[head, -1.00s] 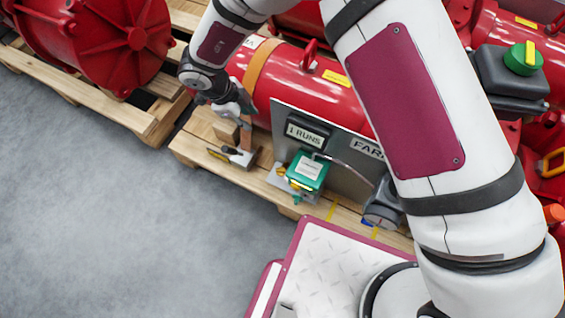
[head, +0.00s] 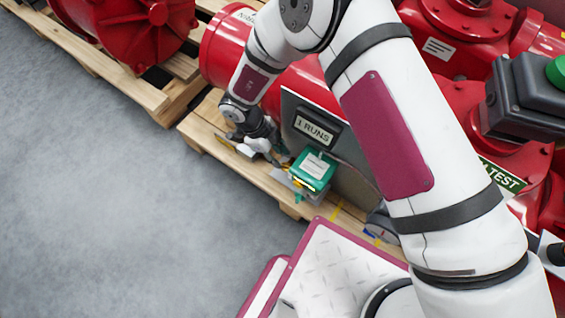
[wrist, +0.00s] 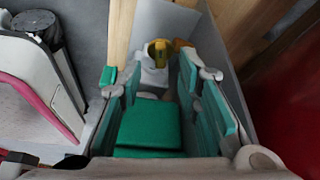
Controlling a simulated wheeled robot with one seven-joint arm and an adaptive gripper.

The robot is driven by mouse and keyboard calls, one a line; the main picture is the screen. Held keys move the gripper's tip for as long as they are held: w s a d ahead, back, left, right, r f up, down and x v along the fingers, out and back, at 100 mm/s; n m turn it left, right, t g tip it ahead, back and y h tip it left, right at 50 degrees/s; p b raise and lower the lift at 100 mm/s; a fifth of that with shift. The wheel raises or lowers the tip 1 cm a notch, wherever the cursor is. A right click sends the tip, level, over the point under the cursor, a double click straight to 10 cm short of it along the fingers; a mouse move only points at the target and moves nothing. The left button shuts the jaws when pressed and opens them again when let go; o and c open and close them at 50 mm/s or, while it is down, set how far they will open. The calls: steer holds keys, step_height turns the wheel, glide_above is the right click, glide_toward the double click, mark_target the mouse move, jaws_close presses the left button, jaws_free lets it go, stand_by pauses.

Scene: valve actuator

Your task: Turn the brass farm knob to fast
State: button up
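A "1 RUNS" sign (head: 314,129) is on the grey plate above the green unit. A red tank (head: 225,50) stands close behind my gripper. The wooden pallet (head: 240,170) lies under them. Grey floor (head: 100,200) is clear at the left.

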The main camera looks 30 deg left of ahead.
mark_target(285, 164)
steer(key=shift+b+x, duration=0.65)
steer(key=shift+x, duration=1.25)
steer(key=shift+c, duration=0.6)
jaws_close()
